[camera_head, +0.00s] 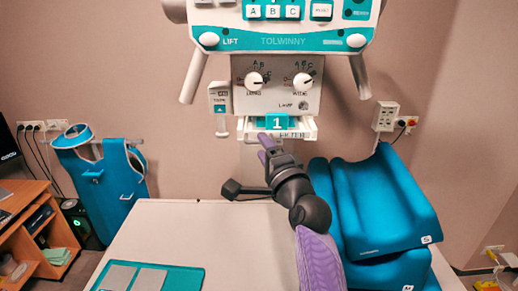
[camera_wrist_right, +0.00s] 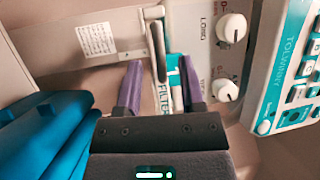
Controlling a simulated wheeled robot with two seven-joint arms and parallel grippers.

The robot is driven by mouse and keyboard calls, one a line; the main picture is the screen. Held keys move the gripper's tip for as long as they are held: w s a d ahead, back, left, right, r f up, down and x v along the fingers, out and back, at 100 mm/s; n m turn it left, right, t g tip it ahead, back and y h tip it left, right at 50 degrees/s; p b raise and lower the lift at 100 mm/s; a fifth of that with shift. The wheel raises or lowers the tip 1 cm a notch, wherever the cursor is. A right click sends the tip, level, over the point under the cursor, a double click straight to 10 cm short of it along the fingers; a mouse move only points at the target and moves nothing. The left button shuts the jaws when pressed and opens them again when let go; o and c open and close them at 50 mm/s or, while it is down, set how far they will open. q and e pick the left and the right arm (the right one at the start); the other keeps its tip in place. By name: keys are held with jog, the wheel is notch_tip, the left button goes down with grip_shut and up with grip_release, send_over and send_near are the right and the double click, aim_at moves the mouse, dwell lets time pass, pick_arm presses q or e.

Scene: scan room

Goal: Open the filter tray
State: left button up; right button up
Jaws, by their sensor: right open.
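The filter tray (camera_head: 296,134) is a pale drawer marked FILTER at the bottom of the white collimator box (camera_head: 284,96), with a teal label "1" (camera_head: 277,121) above it. My right gripper (camera_head: 264,148) is open just in front of the tray's left part. In the right wrist view, the tray's FILTER face (camera_wrist_right: 165,97) and a grey bar handle (camera_wrist_right: 157,55) show between its purple fingers (camera_wrist_right: 161,66). The handle lies between the fingers in the picture; I cannot tell whether either finger touches it. My left gripper is not in view.
Two dials (camera_head: 254,81) sit above the tray, under the TOLWINNY control panel (camera_head: 285,40). Blue padded cushions (camera_head: 385,205) stand at the right. A white table (camera_head: 215,235) with a teal mat (camera_head: 185,277) lies below. A teal apron (camera_head: 110,180) hangs at the left.

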jog(key=shift+w+a+f+b, duration=0.1)
jog(key=shift+w+a+b, duration=0.2)
jog(key=shift+w, duration=0.55)
jog(key=shift+w+a+r, duration=0.2)
jog(key=shift+w+r, duration=0.15)
jog(key=shift+w, duration=0.05)
grip_shut()
dwell(0.5)
